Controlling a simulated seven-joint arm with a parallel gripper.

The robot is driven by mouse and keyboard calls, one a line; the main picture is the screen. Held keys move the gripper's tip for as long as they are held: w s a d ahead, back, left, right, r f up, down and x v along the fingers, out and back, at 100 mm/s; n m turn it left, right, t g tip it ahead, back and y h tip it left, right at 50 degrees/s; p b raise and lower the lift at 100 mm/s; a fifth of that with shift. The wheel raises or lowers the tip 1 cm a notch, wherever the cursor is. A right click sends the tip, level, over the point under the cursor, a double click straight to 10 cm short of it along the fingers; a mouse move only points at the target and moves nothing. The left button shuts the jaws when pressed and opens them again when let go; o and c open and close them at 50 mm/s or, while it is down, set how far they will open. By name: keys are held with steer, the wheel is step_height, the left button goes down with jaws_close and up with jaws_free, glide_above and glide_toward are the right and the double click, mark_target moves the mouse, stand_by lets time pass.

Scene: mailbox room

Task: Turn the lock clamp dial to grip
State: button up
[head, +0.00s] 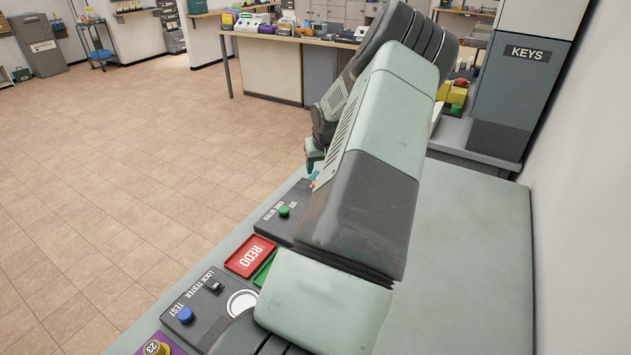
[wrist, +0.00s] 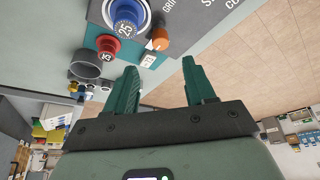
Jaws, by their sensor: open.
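In the head view my gripper (head: 313,160) shows partly beyond my arm, above the bench's far left edge. A small orange spot (head: 313,183) shows below it. My arm hides much of that area.
Close to the knob are a blue numbered dial (wrist: 125,12), a red numbered dial (wrist: 108,44), a small white tag (wrist: 148,60) and a grey cup (wrist: 88,64). The head view shows a red REDO tray (head: 250,256) and a lock tester (head: 205,300). The right benchtop (head: 470,240) is clear.

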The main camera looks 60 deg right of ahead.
steer(key=x, duration=0.9)
steer(key=shift+f, duration=0.15)
steer(key=shift+c, duration=0.3)
jaws_close()
